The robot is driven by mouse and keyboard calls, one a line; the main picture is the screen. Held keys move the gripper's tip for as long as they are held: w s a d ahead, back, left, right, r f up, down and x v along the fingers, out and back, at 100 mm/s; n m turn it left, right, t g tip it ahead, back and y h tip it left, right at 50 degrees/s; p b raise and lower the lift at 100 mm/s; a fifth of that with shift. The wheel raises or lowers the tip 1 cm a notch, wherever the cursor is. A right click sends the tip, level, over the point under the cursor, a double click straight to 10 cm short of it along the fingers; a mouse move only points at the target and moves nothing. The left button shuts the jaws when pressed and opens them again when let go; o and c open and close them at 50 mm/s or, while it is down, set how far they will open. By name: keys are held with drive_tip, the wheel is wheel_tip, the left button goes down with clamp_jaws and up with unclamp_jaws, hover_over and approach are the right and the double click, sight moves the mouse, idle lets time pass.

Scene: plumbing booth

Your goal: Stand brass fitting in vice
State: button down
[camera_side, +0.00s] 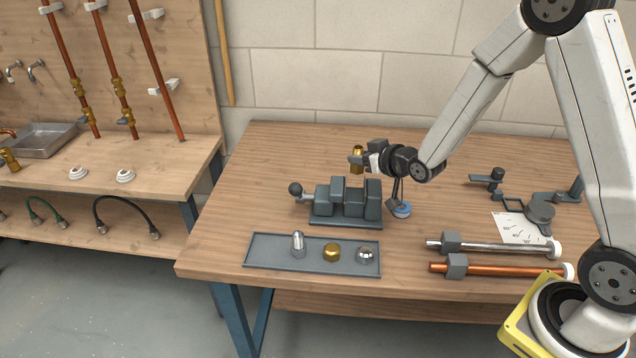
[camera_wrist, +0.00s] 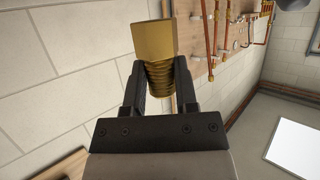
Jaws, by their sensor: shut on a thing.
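The brass fitting (camera_wrist: 155,42) is between the fingers of my gripper (camera_wrist: 158,82) in the wrist view. It has a smooth angular head and a threaded part, and the fingers are shut on the threaded part. In the side view the brass fitting (camera_side: 357,153) shows small at the tip of my gripper (camera_side: 362,160), above the bench and clear of the vice. The grey vice (camera_side: 345,201) stands on the bench below my gripper, with a ball-ended handle at its left. A gap shows between its jaw blocks.
A grey tray (camera_side: 312,268) with a silver fitting (camera_side: 298,243), a brass nut (camera_side: 331,252) and a chrome dome (camera_side: 367,255) lies in front of the vice. Chrome and copper pipes (camera_side: 510,268) lie further right.

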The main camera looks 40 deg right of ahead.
drive_tip(key=shift+f, duration=0.4)
drive_tip(key=shift+f, duration=2.85)
drive_tip(key=shift+f, duration=0.2)
unclamp_jaws()
drive_tip(key=shift+r, duration=2.5)
drive_tip(key=shift+s, duration=0.1)
